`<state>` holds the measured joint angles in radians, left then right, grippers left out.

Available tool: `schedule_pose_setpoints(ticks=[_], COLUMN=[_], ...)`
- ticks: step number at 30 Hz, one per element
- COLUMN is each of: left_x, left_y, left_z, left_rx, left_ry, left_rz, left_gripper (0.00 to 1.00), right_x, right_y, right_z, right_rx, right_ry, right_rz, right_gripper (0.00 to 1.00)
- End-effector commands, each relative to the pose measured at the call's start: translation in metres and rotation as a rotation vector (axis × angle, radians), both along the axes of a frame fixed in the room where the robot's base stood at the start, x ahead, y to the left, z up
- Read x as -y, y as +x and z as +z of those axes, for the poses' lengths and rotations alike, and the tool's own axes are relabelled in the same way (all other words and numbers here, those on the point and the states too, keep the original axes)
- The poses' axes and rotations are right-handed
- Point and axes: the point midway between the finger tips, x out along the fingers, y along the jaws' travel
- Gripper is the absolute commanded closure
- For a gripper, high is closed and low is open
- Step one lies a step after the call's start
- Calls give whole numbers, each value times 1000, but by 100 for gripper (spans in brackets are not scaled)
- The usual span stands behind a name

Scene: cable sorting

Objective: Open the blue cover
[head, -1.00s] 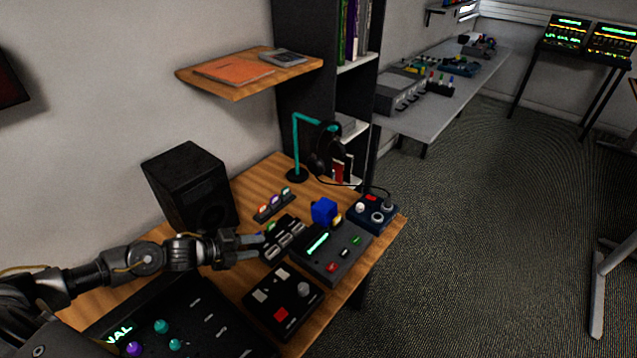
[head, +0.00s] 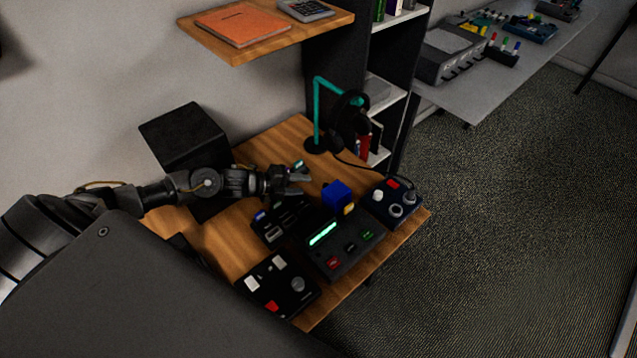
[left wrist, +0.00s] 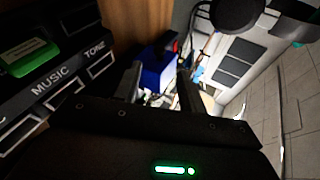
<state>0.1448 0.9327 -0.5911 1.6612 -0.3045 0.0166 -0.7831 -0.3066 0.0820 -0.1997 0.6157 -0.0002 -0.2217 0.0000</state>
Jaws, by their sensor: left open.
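The blue cover (head: 337,194) is a small blue box shape at the back of a dark console (head: 346,250) with a lit green bar. A small yellow piece (head: 349,209) shows at its front right. My left gripper (head: 306,174) is open and empty, above the desk to the left of and behind the blue cover. In the left wrist view the blue cover (left wrist: 157,72) appears beyond and between the fingers, close to the left one, apparently not touched. My right gripper is not in view.
The wooden desk (head: 240,241) also holds a black speaker (head: 182,137), a teal headphone stand (head: 317,115), a knob box (head: 397,203) at the right and a button box (head: 277,288) in front. A wooden shelf (head: 330,25) hangs above. Open carpet lies to the right.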

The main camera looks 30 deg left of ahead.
Motion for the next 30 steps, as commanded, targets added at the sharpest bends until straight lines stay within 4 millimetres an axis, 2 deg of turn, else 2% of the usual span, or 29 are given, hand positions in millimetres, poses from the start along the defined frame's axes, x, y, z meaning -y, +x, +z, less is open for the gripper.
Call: schedule_pose_setpoints(ticks=[4, 10, 15, 24, 30], left_x=[17, 32, 39, 39, 39], left_y=[22, 42, 49, 50, 50], left_z=[-11, -26, -32, -34, -33], left_rx=[1, 1, 1, -1, 0], left_ry=[-2, -1, 1, 1, 1], left_rz=[2, 1, 0, -1, 0], left_gripper=[59, 59, 59, 59, 85], right_x=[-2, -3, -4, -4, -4], right_y=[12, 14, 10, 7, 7], right_z=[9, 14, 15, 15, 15], right_rx=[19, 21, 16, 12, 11], right_ry=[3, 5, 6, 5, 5], right_rz=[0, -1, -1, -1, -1], right_gripper=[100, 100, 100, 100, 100])
